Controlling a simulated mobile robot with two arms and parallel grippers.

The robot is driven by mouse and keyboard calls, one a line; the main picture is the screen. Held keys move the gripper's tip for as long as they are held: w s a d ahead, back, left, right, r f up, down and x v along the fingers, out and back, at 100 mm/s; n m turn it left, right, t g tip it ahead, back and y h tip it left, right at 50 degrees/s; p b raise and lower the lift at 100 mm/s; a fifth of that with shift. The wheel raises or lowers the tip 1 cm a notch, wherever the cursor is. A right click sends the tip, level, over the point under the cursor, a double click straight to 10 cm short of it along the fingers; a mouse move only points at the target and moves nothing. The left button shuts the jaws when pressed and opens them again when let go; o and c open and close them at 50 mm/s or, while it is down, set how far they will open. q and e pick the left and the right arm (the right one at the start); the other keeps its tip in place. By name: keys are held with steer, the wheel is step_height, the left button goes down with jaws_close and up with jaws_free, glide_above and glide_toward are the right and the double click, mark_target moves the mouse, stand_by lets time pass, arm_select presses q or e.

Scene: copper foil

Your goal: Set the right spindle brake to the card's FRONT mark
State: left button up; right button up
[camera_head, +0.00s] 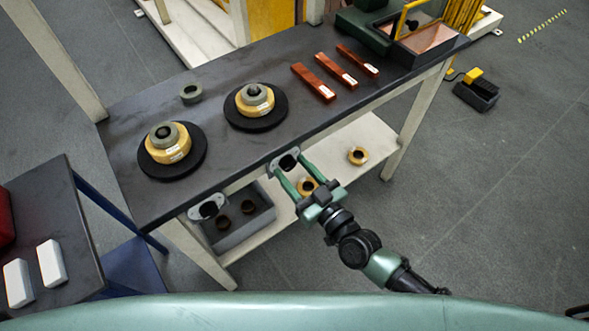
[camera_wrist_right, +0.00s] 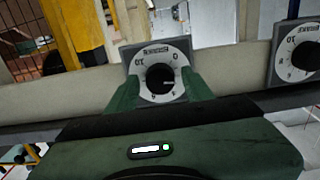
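The right spindle brake (camera_head: 288,162) is a pale dial plate with a black knob on the bench's front edge. In the right wrist view its dial (camera_wrist_right: 160,57) shows upside-down lettering and a scale around the black knob (camera_wrist_right: 160,78), whose pale pointer line points to the picture's right. My right gripper (camera_head: 289,171) is open, its two green fingers at either side of the knob with gaps visible. The left brake dial (camera_head: 208,209) is farther left. Two spindles (camera_head: 167,143) (camera_head: 255,99) carry copper-coloured rolls with small white labels. I cannot make out a FRONT mark. My left gripper is out of view.
Red bars (camera_head: 313,83) and a green machine (camera_head: 365,30) are on the bench (camera_head: 215,165). Below, a grey bin (camera_head: 240,232) and loose rolls (camera_head: 358,155) are on the shelf. The floor at right is mostly clear.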

jaws_close()
steer(key=m, duration=0.5)
steer(key=shift+o, duration=1.5)
jaws_free()
steer(key=v, duration=0.8)
steer(key=shift+b, duration=0.3)
